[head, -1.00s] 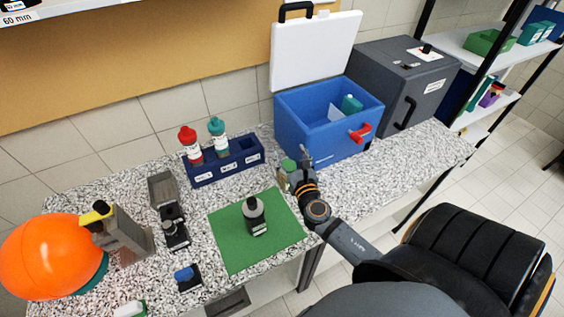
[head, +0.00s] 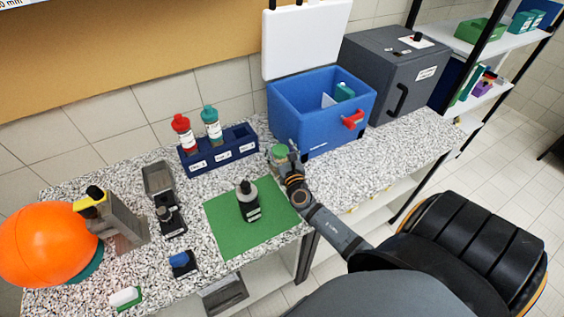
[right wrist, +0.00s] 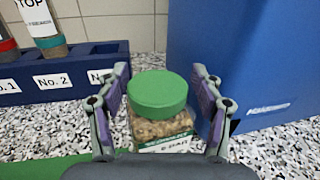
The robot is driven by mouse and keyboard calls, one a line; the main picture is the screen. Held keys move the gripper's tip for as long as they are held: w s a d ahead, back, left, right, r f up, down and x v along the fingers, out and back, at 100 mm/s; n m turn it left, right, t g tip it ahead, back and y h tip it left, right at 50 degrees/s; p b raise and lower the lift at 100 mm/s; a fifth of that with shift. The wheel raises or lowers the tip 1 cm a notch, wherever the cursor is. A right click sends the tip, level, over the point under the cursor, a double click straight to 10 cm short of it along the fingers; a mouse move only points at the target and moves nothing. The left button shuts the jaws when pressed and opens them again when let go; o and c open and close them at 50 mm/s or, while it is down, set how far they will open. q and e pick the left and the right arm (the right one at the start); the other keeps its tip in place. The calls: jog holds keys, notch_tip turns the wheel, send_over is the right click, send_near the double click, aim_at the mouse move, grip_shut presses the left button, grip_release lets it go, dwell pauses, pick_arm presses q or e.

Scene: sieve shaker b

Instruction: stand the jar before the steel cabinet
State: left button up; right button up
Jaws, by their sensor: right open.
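The jar (right wrist: 162,118) has a green lid and tan grainy contents behind a label. It stands upright on the speckled counter, in front of the blue cool box's left side. In the head view the jar (head: 279,152) is partly hidden by my right gripper (head: 287,158). In the right wrist view my right gripper (right wrist: 160,88) is open, with one finger on each side of the jar and gaps between. The steel cabinet (head: 378,78) is a dark grey box with a black handle, right of the cool box. My left gripper is not in view.
The open blue cool box (head: 300,127) stands between jar and cabinet. A blue rack (head: 243,152) with two bottles is left of the jar. The counter before the cabinet (head: 400,145) is clear.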

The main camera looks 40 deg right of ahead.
jog(key=shift+x, duration=0.8)
jog(key=shift+w, duration=0.3)
jog(key=shift+f, duration=0.1)
jog(key=shift+c, duration=0.4)
jog(key=shift+s, duration=0.1)
jog(key=shift+c, duration=1.4)
jog(key=c, duration=0.9)
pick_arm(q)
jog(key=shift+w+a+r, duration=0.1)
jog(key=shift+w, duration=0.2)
pick_arm(e)
grip_shut()
